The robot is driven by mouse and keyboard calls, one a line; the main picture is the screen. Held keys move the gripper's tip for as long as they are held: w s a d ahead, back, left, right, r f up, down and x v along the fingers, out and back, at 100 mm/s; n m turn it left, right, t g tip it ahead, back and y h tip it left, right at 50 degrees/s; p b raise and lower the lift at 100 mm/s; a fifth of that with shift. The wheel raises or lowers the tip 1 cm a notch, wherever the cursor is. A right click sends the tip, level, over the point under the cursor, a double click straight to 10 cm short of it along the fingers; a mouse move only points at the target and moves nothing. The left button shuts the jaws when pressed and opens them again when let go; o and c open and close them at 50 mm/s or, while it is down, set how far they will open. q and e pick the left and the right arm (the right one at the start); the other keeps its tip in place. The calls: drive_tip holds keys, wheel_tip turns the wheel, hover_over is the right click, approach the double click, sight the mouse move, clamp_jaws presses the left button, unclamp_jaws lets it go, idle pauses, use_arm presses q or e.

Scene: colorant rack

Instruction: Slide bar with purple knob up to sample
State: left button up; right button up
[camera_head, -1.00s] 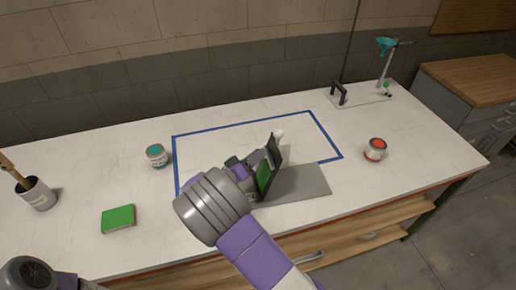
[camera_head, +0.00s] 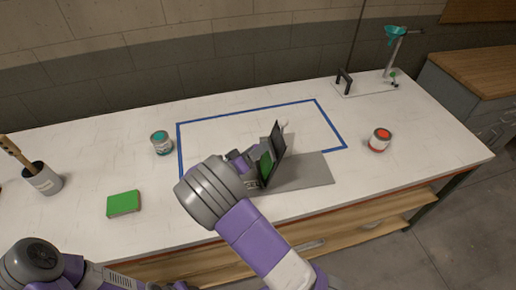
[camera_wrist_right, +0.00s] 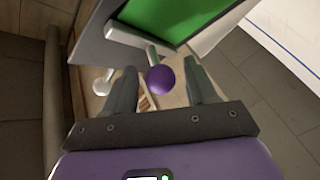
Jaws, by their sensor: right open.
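The purple knob (camera_wrist_right: 160,80) shows in the right wrist view on the end of a thin pale bar (camera_wrist_right: 151,52), between the two fingers of my right gripper (camera_wrist_right: 161,85). The fingers are open, with gaps on both sides of the knob. The green sample (camera_wrist_right: 172,14) sits in a grey frame just above the knob in that view. In the head view the rack (camera_head: 276,150) stands upright on a grey base plate (camera_head: 305,172), with the green sample (camera_head: 266,162) facing my right gripper (camera_head: 246,164). My wrist hides the knob there. My left gripper is out of view.
A pale round knob (camera_wrist_right: 103,86) shows beside the left finger. A blue tape outline (camera_head: 243,112) marks the white worktop (camera_head: 100,165). A teal can (camera_head: 161,143), a red can (camera_head: 380,139), a green block (camera_head: 123,203) and a brush cup (camera_head: 42,179) stand clear of the rack.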

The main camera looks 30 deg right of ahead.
drive_tip(key=v, duration=0.7)
drive_tip(key=shift+p, duration=0.3)
